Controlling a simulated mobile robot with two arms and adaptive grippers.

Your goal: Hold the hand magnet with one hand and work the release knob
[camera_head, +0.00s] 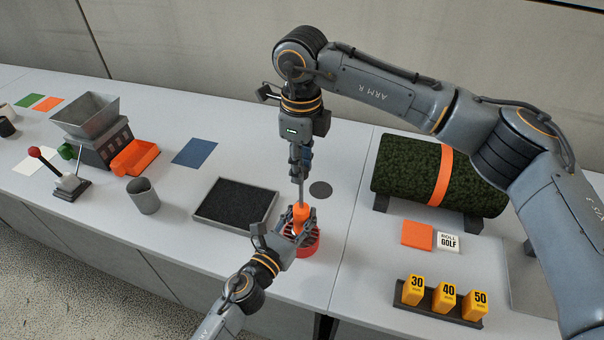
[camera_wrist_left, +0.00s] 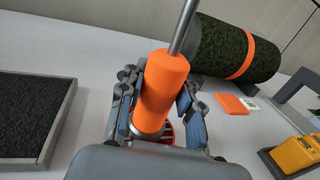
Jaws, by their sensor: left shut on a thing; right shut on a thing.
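The hand magnet has an orange body (camera_head: 300,214) with a thin metal rod (camera_head: 299,188) rising from it. It stands upright over a red slotted cup (camera_head: 309,243) on the table. My left gripper (camera_head: 293,230) is shut around the orange body from the front left. In the left wrist view the orange body (camera_wrist_left: 164,85) sits between the blue-padded fingers (camera_wrist_left: 160,115). My right gripper (camera_head: 299,165) points down from above and is shut on the upper end of the rod. The release knob is hidden inside the right fingers.
A tray of black granules (camera_head: 196,215) lies to the left, with a grey cup (camera_head: 143,194) and a hopper machine (camera_head: 90,125) beyond. A turf roll (camera_head: 405,168) lies on a stand at right. Yellow blocks (camera_head: 445,299) stand in front right. A dark disc (camera_head: 321,189) lies behind the magnet.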

